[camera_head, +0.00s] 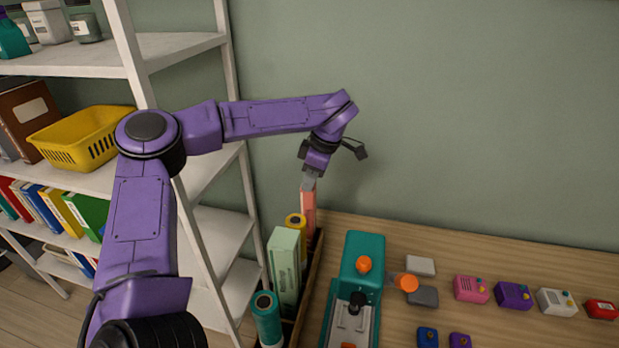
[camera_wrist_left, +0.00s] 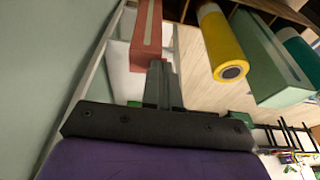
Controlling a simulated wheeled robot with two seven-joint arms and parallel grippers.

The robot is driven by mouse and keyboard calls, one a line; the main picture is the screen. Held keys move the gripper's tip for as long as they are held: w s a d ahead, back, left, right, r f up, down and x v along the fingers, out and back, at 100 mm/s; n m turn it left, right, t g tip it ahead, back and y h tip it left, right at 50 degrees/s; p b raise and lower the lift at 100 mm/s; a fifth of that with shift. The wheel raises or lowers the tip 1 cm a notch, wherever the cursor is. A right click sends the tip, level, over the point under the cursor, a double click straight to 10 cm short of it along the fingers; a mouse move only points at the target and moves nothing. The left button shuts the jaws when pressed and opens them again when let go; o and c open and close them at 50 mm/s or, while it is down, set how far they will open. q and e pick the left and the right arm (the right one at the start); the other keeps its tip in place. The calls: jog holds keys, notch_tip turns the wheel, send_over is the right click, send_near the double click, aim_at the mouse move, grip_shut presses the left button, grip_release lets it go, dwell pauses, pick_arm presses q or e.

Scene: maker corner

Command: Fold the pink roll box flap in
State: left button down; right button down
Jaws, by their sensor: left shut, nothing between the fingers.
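The pink roll box (camera_head: 309,212) stands upright at the far end of a wooden tray. My left gripper (camera_head: 308,184) points down at its top end, fingers shut with nothing between them. In the left wrist view the fingertips (camera_wrist_left: 160,68) are at the end of the pink box (camera_wrist_left: 147,28), close to it or touching; I cannot tell which. The flap does not show clearly and is partly hidden by the fingers. My right gripper is not in view.
In the tray (camera_head: 304,300) stand a yellow roll (camera_head: 296,222), a pale green box (camera_head: 284,268) and a teal roll (camera_head: 266,318). A teal machine (camera_head: 362,252) is to the right. A white shelf (camera_head: 190,47) stands left. Small coloured boxes lie on the table.

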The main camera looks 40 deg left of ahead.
pick_arm(q)
jog(key=shift+f, duration=0.3)
jog(key=shift+a+r+p, duration=0.1)
jog(key=shift+r+p, duration=0.45)
jog(key=shift+p, duration=0.2)
jog(key=shift+w+a+r+p, duration=0.2)
jog(key=shift+r+p, duration=0.1)
jog(key=shift+p, duration=0.15)
jog(key=p+v, duration=0.3)
jog(key=a+p+v, duration=0.1)
jog(key=p, duration=0.1)
jog(key=shift+s+d+r, duration=0.1)
jog(key=shift+s+r, duration=0.2)
jog(key=shift+r, duration=0.1)
jog(key=shift+w+d+r+b, duration=0.15)
jog(key=shift+r+b, duration=0.1)
jog(key=shift+b, duration=0.5)
jog(key=s+b+v, duration=0.1)
jog(key=v, duration=0.7)
jog(key=shift+w, duration=0.3)
jog(key=shift+d+r, duration=0.1)
jog(key=shift+r, duration=0.05)
